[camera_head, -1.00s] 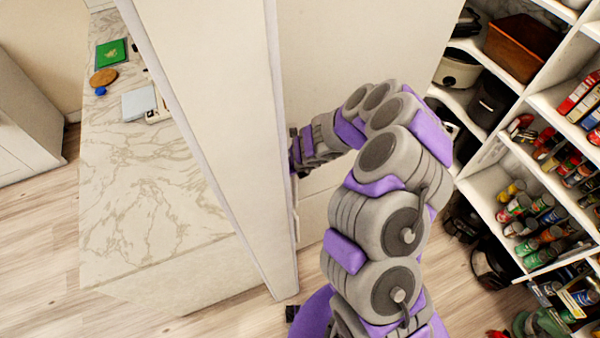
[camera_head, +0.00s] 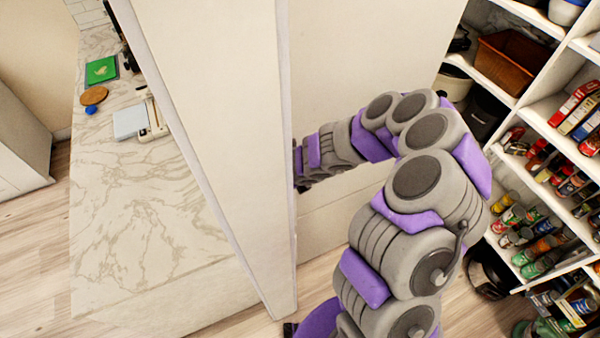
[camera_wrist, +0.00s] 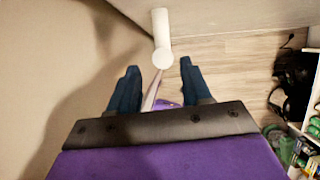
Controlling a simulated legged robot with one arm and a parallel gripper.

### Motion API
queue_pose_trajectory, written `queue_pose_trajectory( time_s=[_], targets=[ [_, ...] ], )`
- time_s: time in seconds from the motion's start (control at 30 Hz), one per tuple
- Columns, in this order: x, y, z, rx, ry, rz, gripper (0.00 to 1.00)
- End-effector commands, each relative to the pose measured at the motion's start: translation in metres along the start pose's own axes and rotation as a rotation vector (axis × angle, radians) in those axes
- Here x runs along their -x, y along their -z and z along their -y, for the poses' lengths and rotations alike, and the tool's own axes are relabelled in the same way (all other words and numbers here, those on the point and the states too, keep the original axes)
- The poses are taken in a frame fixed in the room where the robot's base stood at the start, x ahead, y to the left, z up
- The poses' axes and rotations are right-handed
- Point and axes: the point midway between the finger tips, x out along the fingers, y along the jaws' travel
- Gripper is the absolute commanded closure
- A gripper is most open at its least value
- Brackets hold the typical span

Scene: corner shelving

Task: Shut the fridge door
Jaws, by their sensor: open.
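A large flat cream panel (camera_head: 365,60), which looks like the fridge door, stands behind my arm in the head view. A seam separates it from a lower panel (camera_head: 335,228). How far the door stands open I cannot tell. My gripper (camera_wrist: 159,66) is open, its two blue fingers apart. In the wrist view, a white rod-like handle (camera_wrist: 161,28) shows between and beyond the fingertips, its round end towards me. I cannot tell whether the fingers touch it. In the head view, my wrist reaches the upright panel's edge, which hides the fingertips.
A tall cream upright panel (camera_head: 215,100) stands left of my arm. Beyond it is a marble counter (camera_head: 140,225) with a green item (camera_head: 101,69) and a scale-like object (camera_head: 132,121). Stocked shelves (camera_head: 540,120) stand close on the right. Some wooden floor (camera_head: 470,318) is clear.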

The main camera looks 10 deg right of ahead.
Motion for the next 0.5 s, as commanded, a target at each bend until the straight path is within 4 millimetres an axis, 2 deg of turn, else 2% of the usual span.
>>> queue_pose_trajectory(
  time_s=[0.03, 0.2, 0.5],
  targets=[
    [0.011, -0.001, 0.001, -0.002, -0.001, 0.003, 0.52],
    [0.042, -0.002, 0.001, -0.002, 0.001, 0.006, 0.52],
    [0.09, -0.001, -0.001, 0.0, 0.0, 0.004, 0.52]
  ],
)
